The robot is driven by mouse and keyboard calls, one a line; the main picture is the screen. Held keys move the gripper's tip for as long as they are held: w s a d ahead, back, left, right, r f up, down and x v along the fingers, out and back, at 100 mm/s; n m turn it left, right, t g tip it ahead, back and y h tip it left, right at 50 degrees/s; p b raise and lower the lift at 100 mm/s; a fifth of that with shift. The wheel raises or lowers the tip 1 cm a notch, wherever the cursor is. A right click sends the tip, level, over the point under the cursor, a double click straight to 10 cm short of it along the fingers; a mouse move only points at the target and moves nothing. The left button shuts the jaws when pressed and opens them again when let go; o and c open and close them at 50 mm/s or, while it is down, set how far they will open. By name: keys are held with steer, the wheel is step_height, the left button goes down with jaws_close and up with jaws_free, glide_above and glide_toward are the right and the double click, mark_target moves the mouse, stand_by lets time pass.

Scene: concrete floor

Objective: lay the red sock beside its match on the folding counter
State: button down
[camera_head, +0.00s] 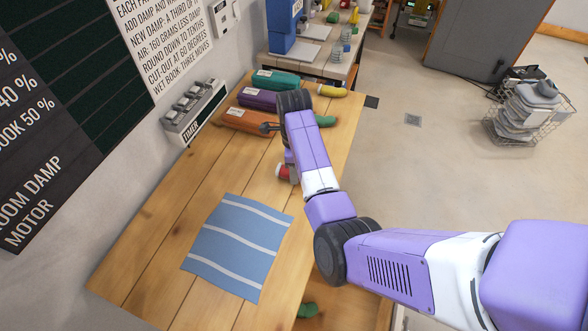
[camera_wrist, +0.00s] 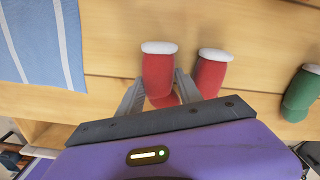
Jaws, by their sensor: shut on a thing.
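My gripper (camera_wrist: 159,84) is shut on a red sock (camera_wrist: 158,70) with a white cuff, with one finger on each side of it. A second red sock (camera_wrist: 212,74) with a white cuff lies just to the right in the wrist view, apart from the held one and roughly parallel. Both are over the wooden folding counter (camera_head: 180,215); I cannot tell whether the held sock touches the wood. In the head view my arm hides most of the gripper. One red sock (camera_head: 282,172) shows beside the arm there; I cannot tell which of the two.
A blue striped cloth (camera_head: 240,245) lies flat nearer me. Green, purple and orange bundles (camera_head: 247,119) lie farther along. A green sock (camera_head: 325,121) and a yellow one (camera_head: 332,91) lie by the right edge. A timer box (camera_head: 195,110) is on the wall side.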

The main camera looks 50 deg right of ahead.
steer(key=shift+f, duration=0.35)
steer(key=c, duration=1)
jaws_free()
steer(key=shift+c, duration=0.2)
steer(key=shift+r, duration=0.1)
step_height(320, 180, up, 12)
steer(key=p, duration=0.2)
steer(key=shift+r, duration=0.1)
